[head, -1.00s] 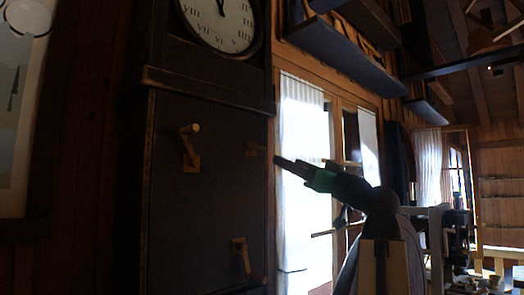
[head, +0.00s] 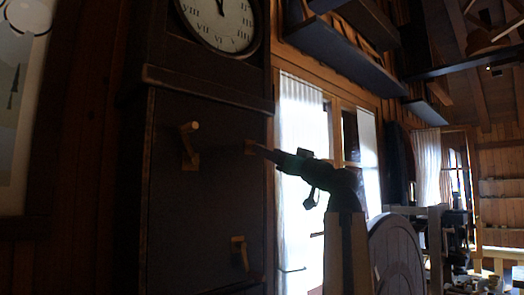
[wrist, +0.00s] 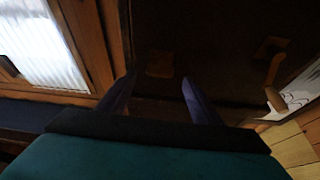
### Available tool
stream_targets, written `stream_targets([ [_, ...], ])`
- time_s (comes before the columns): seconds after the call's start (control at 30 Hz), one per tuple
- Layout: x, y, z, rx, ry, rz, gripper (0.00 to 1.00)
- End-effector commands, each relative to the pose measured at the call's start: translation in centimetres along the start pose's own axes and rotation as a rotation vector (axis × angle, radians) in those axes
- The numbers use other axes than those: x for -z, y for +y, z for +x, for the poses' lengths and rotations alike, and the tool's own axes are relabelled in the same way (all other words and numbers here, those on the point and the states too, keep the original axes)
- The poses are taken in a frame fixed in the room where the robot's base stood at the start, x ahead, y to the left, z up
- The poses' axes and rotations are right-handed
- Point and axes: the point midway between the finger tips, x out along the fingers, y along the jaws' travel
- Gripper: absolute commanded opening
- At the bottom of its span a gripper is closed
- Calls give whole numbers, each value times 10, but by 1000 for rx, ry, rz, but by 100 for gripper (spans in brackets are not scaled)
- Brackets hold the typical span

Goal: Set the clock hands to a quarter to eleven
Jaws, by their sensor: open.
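The clock (head: 222,22) is a tall dark case with a white Roman-numeral dial. The picture's top edge cuts off much of the dial, so the time cannot be read. Small wooden fittings are on the case front: a crank with a peg at upper left (head: 189,146), a fitting at the right edge (head: 249,147) and a crank lower down (head: 240,252). My gripper (head: 258,149) is beside the right-hand fitting. In the wrist view my gripper (wrist: 158,90) is open, its two fingers apart, with a wooden block (wrist: 160,65) ahead between them. Contact cannot be told.
A bright curtained window (head: 302,170) is right of the clock, with dark shelves (head: 345,55) above. A framed picture (head: 14,110) hangs at the left. In the wrist view a wooden crank (wrist: 273,92) stands out at the right.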

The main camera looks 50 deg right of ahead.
Motion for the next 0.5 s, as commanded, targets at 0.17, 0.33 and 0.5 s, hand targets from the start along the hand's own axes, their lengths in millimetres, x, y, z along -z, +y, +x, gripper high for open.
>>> stream_targets([
  [0.17,0,1,21,1,0,0,59],
  [0.33,0,1,36,0,0,0,59],
  [0.5,0,1,45,-1,0,0,59],
])
